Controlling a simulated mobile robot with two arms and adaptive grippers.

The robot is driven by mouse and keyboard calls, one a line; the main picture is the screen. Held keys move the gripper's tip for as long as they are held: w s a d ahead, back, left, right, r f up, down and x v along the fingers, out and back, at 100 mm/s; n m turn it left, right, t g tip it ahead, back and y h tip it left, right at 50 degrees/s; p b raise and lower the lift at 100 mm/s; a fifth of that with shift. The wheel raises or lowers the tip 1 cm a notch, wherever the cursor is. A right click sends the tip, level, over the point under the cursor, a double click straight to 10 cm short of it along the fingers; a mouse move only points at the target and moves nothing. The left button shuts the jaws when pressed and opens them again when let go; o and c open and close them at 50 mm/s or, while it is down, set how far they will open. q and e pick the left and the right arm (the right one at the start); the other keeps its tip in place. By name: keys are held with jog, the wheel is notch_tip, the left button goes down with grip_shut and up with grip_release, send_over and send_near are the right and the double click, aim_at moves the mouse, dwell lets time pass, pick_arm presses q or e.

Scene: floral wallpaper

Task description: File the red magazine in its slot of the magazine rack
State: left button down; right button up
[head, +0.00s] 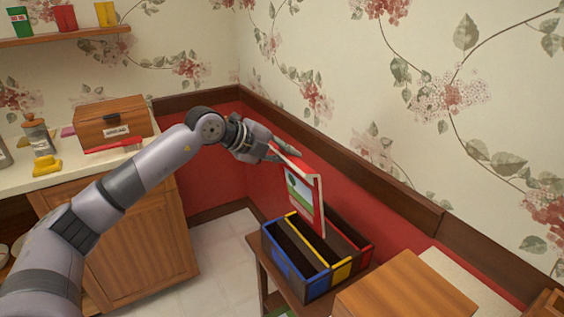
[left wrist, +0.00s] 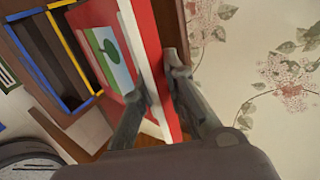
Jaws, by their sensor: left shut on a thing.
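The red magazine (head: 303,200) has a picture with green on its cover and a pale page edge. My left gripper (head: 283,153) is shut on its upper end and holds it upright, slightly tilted, above the magazine rack (head: 309,289). The rack has blue, yellow and red edged slots; the red one is on the side by the wall. The magazine's lower end overlaps the yellow-to-red part of the rack; I cannot tell whether it has entered a slot. In the left wrist view the fingers (left wrist: 160,84) pinch the magazine (left wrist: 116,78) beside the rack (left wrist: 58,32).
The rack stands on a small wooden table (head: 263,285) close to the red wall panel (head: 352,208). A wooden box-like piece (head: 408,290) is at the front right. A counter (head: 60,172) with a brown box (head: 108,120) and bottles is at the left.

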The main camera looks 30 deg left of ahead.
pick_arm(q)
jog(key=d+x, duration=0.1)
jog(key=x, duration=1.5)
jog(key=shift+d, duration=0.45)
jog(key=shift+r, duration=0.2)
notch_tip(320, 180, down, 10)
dwell(2.0)
